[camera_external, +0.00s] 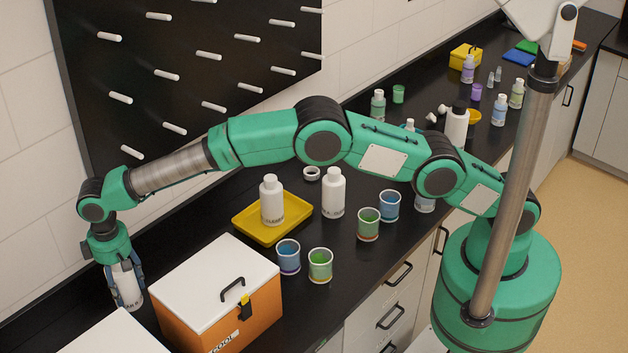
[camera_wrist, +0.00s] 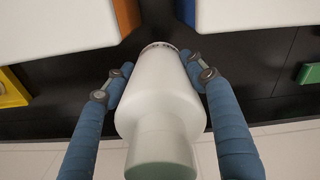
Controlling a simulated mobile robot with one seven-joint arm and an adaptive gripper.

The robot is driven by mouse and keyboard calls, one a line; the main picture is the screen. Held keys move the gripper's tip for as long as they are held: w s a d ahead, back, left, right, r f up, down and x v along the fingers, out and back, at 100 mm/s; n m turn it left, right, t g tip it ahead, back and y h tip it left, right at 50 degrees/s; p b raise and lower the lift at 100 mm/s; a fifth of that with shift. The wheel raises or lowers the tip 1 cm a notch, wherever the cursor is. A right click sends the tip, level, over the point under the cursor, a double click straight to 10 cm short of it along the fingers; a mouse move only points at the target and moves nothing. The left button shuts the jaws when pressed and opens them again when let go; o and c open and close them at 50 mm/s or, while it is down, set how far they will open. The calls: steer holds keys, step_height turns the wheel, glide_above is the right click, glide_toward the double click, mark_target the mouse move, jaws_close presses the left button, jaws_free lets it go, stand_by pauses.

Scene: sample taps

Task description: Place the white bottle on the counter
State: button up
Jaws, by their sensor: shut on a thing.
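My gripper (camera_external: 125,301) is at the left of the external view, pointing down behind the orange cooler box. Its blue fingers are shut around a white bottle (camera_external: 124,284), one on each side. In the wrist view the same bottle (camera_wrist: 165,95) sits between the two fingers, its pale cap towards the camera. The bottle looks upright, with its base close to the black counter (camera_external: 185,236); I cannot tell whether it touches. Two other white bottles stand apart: one (camera_external: 271,203) on a yellow tray (camera_external: 240,219), one (camera_external: 333,195) right of it on the counter.
The orange cooler box (camera_external: 255,308) with a white lid stands close right of my gripper. Another white lid (camera_external: 108,336) is at the bottom left. Several coloured cups, including a green one (camera_external: 320,266), stand right of the cooler. A black pegboard (camera_external: 150,70) is on the wall.

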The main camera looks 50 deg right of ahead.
mark_target(132, 307)
step_height(132, 307, down, 9)
steer(key=shift+r, duration=0.1)
stand_by(0.4)
steer(key=shift+f, duration=1.9)
steer(key=shift+f, duration=0.2)
steer(key=o, duration=1.5)
steer(key=shift+r, duration=0.15)
step_height(132, 307, up, 12)
